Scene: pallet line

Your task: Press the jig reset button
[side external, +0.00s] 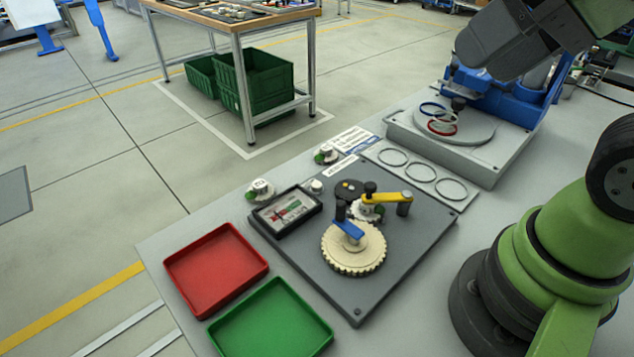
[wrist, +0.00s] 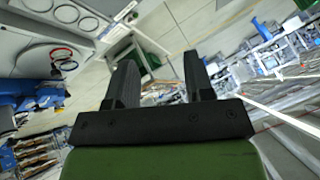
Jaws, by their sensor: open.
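A dark grey jig plate (side external: 355,295) lies on the table in the side view, with a cream gear (side external: 353,248), a blue clamp arm (side external: 347,229) and a yellow clamp arm (side external: 388,196) on it. A small round white button (side external: 316,187) sits by the plate's display (side external: 287,211). Two white-and-green knob-like parts, one near (side external: 260,190) and one farther back (side external: 326,154), stand along the plate's left side. I cannot tell which of these is the reset button. My gripper (wrist: 158,62) is open and empty in the wrist view, pointing away from the jig.
A red tray (side external: 215,292) and a green tray (side external: 250,345) lie left of and in front of the jig. A grey station with a turntable (side external: 480,128), bearing a blue and a red ring, stands behind. A plate with three rings (side external: 447,205) lies between.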

